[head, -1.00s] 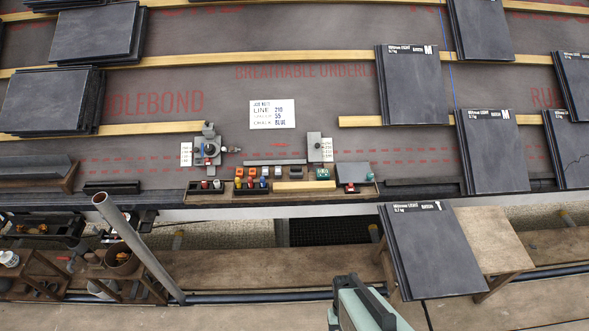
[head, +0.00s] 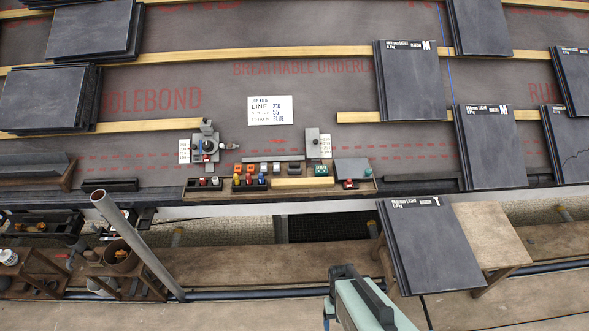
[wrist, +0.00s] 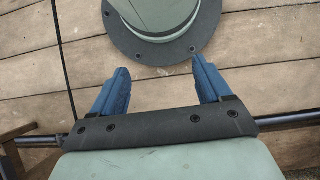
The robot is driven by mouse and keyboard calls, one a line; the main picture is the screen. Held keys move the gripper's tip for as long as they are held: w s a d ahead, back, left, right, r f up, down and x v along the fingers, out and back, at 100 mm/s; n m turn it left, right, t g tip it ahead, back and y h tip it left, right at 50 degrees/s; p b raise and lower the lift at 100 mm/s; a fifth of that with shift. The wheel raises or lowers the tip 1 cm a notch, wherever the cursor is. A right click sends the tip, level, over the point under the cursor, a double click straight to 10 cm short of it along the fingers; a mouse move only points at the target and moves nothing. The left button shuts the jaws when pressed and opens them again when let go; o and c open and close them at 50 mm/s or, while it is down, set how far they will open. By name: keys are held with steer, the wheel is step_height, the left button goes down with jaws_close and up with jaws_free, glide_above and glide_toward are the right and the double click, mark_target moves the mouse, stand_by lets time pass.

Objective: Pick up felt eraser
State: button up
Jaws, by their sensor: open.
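I cannot tell for certain which small item is the felt eraser. A dark block (head: 294,168) in the tool tray (head: 225,193), at the centre of the head view, may be it, but it is too small to be sure. In the wrist view my gripper (wrist: 166,78) has its two blue fingers wide apart with nothing between them. It points down over the plank deck, near my round green base. In the head view only a green part of my arm shows at the bottom, well in front of the tray; the fingers are hidden there.
The tray also holds small orange, blue and grey pieces, a wooden strip (head: 303,183) and a grey slab (head: 352,168). A slanted pole (head: 137,243) stands at left. Slates (head: 430,245) lie on a wooden bench (head: 492,238) at right. A note card (head: 269,111) lies above the tray.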

steer(key=w+a+r+t, duration=0.2)
steer(key=w+r, duration=0.1)
steer(key=w, duration=0.7)
steer(key=w+a+r+t, duration=0.1)
steer(key=w+r, duration=0.1)
steer(key=w, duration=0.9)
step_height(320, 180, up, 21)
steer(key=n+t, duration=0.3)
steer(key=n, duration=1.4)
glide_above(294, 163)
steer(key=f, duration=0.8)
steer(key=shift+s+a+f, duration=0.2)
steer(key=shift+a+f, duration=0.05)
steer(key=shift+f, duration=0.05)
steer(key=shift+w+d+f, duration=0.1)
steer(key=shift+d+f, duration=0.05)
steer(key=shift+f, duration=1.15)
steer(key=shift+d+f, duration=0.15)
steer(key=shift+f, duration=1.15)
steer(key=c, duration=1.1)
steer(key=shift+c, duration=0.2)
